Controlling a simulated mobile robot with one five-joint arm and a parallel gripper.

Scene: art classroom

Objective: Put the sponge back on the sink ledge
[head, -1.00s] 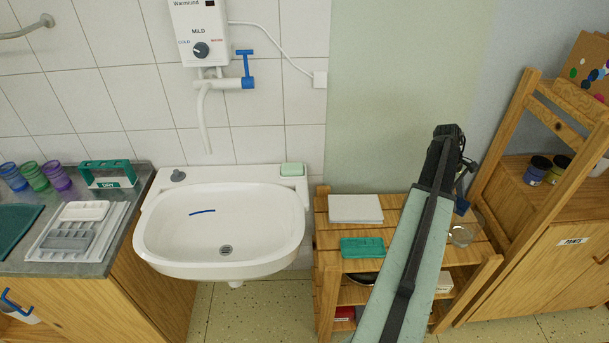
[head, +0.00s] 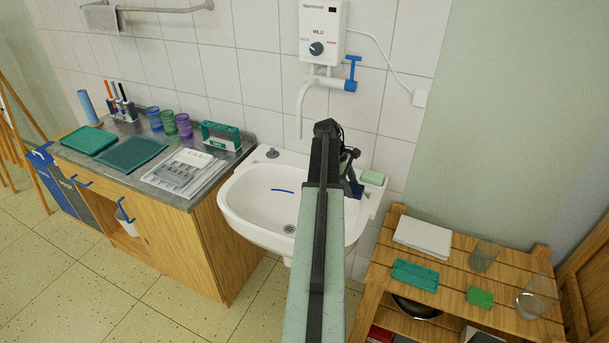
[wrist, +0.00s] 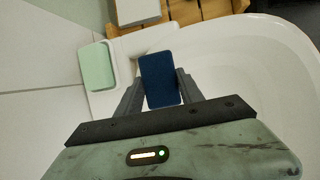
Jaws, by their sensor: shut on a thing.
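My gripper (wrist: 160,88) is shut on a dark blue, flat block, the sponge (wrist: 160,78), which sticks out past the fingertips. In the head view my gripper (head: 345,170) is over the right part of the white sink (head: 240,205), and a bit of the blue sponge (head: 356,188) shows beside it. The sink ledge (head: 294,160) runs along the tiled wall, partly hidden by my arm. A pale green bar (head: 373,177) lies at its right end. In the wrist view this bar (wrist: 97,66) is left of the sponge, with the basin (wrist: 240,75) to the right.
A wooden slatted shelf (head: 455,268) stands right of the sink, with paper (head: 423,237), a teal case (head: 415,275), a green block (head: 480,297) and glasses. The tap spout (head: 302,108) hangs above the basin. A grey counter (head: 205,196) with trays is left.

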